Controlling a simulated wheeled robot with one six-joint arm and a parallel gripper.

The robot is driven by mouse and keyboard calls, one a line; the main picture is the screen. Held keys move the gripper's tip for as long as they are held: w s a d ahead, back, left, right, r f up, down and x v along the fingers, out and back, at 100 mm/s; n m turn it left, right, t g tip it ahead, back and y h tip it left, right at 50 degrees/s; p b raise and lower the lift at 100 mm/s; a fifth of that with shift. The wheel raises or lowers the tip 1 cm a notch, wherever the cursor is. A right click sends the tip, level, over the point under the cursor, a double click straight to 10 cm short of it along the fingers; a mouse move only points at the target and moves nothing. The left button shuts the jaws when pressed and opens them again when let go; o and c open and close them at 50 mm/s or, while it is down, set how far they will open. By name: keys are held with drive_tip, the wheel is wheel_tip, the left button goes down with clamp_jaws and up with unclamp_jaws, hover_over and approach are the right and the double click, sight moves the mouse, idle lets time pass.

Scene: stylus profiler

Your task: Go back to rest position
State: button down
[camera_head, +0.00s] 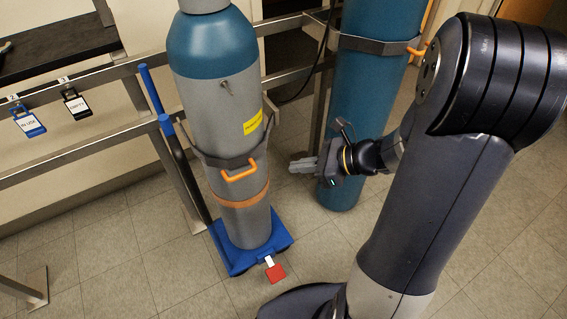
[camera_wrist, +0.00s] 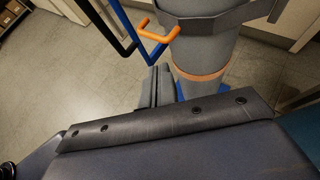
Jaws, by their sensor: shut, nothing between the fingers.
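My gripper (camera_head: 303,165) is in the middle of the head view, at the end of my dark arm, with its grey fingers pointing left. Its fingers also show in the wrist view (camera_wrist: 159,87), close together and empty. It is to the right of a grey gas cylinder with a blue top (camera_head: 213,104) and apart from it. In the wrist view the cylinder (camera_wrist: 203,52) is beyond the fingers to the right. A large part of my arm covers the right side of the head view.
The grey cylinder stands on a blue cart (camera_head: 236,259) with a red pedal (camera_head: 275,273); an orange handle (camera_head: 240,171) is on its strap. A teal cylinder (camera_head: 365,90) stands behind my gripper. A metal rail holds blue (camera_head: 29,124) and black (camera_head: 77,105) tags.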

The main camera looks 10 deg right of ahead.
drive_tip(key=v, duration=0.3)
drive_tip(key=shift+s, duration=0.15)
idle(0.3)
drive_tip(key=b, duration=0.4)
approach(254, 170)
drive_tip(key=shift+x, duration=3.4)
